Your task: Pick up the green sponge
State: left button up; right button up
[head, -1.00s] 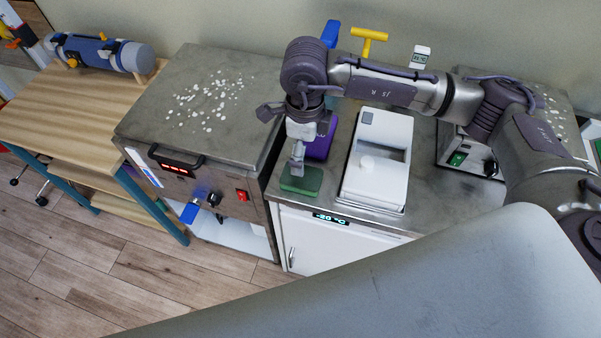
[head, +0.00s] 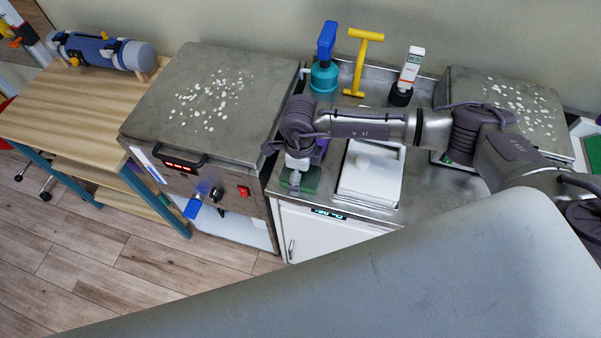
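The green sponge (head: 312,181) lies at the front left of the metal counter, near its front edge. My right gripper (head: 294,184) points down at the sponge, over its middle, and covers part of it. The fingers overlap the sponge in the picture, and I cannot tell whether they are open or closed on it. My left gripper is not in view.
A white lidded box (head: 371,178) stands just right of the sponge. A purple object (head: 322,146) is mostly hidden behind my wrist. A blue-teal bottle (head: 324,72), a yellow T-handle (head: 357,75) and a white-black bottle (head: 409,75) stand behind my arm. A metal heater unit (head: 205,100) is at left.

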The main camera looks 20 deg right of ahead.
jog(key=shift+c, duration=0.2)
jog(key=c, duration=0.8)
jog(key=shift+o, duration=0.2)
jog(key=shift+r, duration=0.15)
jog(key=shift+r+b, duration=0.4)
jog(key=shift+r, duration=0.15)
jog(key=r, duration=0.1)
jog(key=r+b, duration=0.1)
jog(key=shift+s+r, duration=0.25)
jog(key=shift+r, duration=0.15)
jog(key=s+r+b, duration=0.3)
jog(key=s+r, duration=0.4)
jog(key=s, duration=0.4)
jog(key=shift+a, duration=0.2)
jog(key=shift+s, duration=0.1)
